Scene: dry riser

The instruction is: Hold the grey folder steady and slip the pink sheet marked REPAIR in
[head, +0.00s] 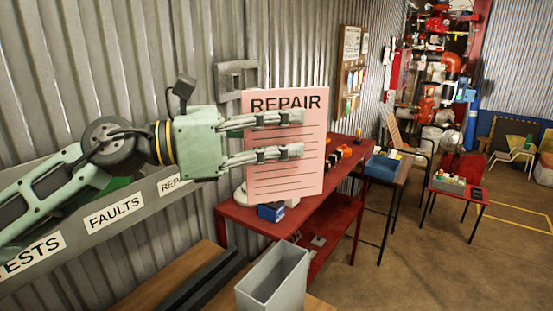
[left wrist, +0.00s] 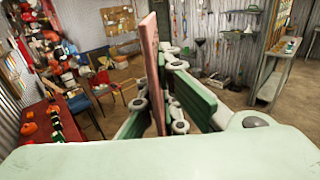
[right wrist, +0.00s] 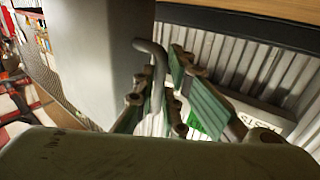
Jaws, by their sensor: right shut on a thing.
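The pink sheet marked REPAIR (head: 285,185) is upright in the air, its printed face towards the head camera. My left gripper (head: 296,135) is shut on it from the left, fingers across the sheet. In the left wrist view the sheet (left wrist: 152,75) shows edge-on between the fingers. The grey folder (head: 270,290), an open-topped box, stands on the wooden top below and in front of the sheet, apart from it. In the right wrist view the folder (right wrist: 100,50) fills the upper left. My right gripper (right wrist: 155,95) is shut on its curved grey handle.
A grey wall rack (head: 150,195) labelled TESTS, FAULTS and a partly hidden REP label runs along the corrugated wall. Dark bars (head: 195,285) lie left of the folder. A red table (head: 235,215) with several items stands behind the sheet. Air above the folder is clear.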

